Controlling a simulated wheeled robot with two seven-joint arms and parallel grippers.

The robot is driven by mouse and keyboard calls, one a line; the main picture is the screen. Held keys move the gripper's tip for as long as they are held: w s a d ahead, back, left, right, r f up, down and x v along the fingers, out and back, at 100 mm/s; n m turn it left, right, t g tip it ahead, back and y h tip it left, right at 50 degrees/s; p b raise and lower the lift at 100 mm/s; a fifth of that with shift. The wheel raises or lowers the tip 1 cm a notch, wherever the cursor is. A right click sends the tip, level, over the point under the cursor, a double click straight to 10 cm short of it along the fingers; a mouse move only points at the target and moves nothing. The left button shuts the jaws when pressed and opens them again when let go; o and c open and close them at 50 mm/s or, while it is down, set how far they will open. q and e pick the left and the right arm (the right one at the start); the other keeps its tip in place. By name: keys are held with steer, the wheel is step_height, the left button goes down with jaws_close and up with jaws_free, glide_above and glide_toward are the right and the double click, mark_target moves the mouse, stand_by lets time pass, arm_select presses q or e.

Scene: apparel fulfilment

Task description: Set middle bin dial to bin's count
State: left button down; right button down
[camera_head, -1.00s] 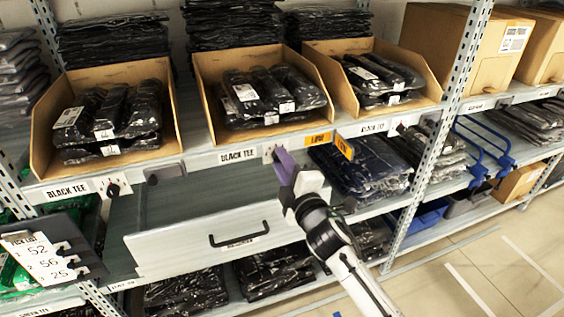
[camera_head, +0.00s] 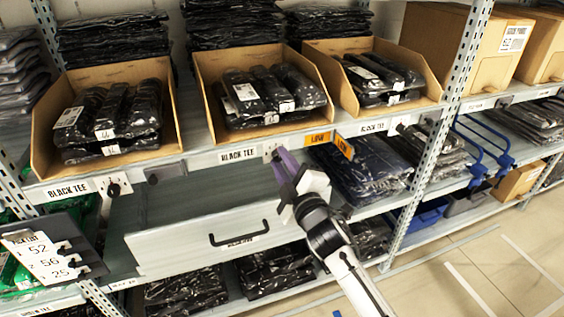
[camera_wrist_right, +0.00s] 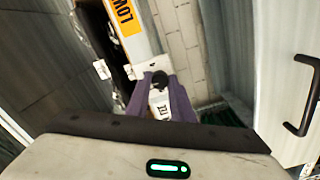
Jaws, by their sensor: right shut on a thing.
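The middle bin (camera_head: 201,85) is an open cardboard box holding several bagged black garments with white labels. Its shelf edge below carries a "BLACK TEE" label (camera_head: 238,155) and a small dial plate with a dark dial (camera_head: 275,155). My right gripper (camera_head: 280,160), with purple fingers, reaches up to this dial from the lower right and is shut on it. In the right wrist view the black dial knob (camera_wrist_right: 160,78) shows at the fingertips of the gripper (camera_wrist_right: 160,85). The fingers partly hide the dial, and I cannot read its setting. My left gripper is not in view.
A left bin (camera_head: 40,130) and a right bin (camera_head: 433,88) flank the middle one. An orange "LOW" tag (camera_head: 344,146) sits right of the dial. A grey drawer front (camera_head: 180,246) juts out below. A pick list card (camera_head: 42,257) hangs at lower left.

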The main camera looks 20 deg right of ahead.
steer(key=c, duration=1.5)
jaws_free()
steer(key=shift+c, duration=0.2)
steer(key=s, duration=1)
steer(key=shift+s+d, duration=0.15)
steer(key=shift+s, duration=0.05)
steer(key=s+a+f+m+g+y, duration=0.1)
steer(key=s+f+m+g, duration=0.3)
steer(key=s+f, duration=0.8)
steer(key=s+a+f+m+g, duration=0.1)
steer(key=s+f+m+g, duration=0.4)
steer(key=s+f, duration=0.8)
step_height(320, 180, down, 5)
steer(key=shift+s+a+m+g+y, duration=0.2)
steer(key=shift+a+m+g+y, duration=0.15)
steer(key=shift+m, duration=0.75)
steer(key=shift+d, duration=0.1)
steer(key=shift+c, duration=1.1)
steer(key=shift+w, duration=0.1)
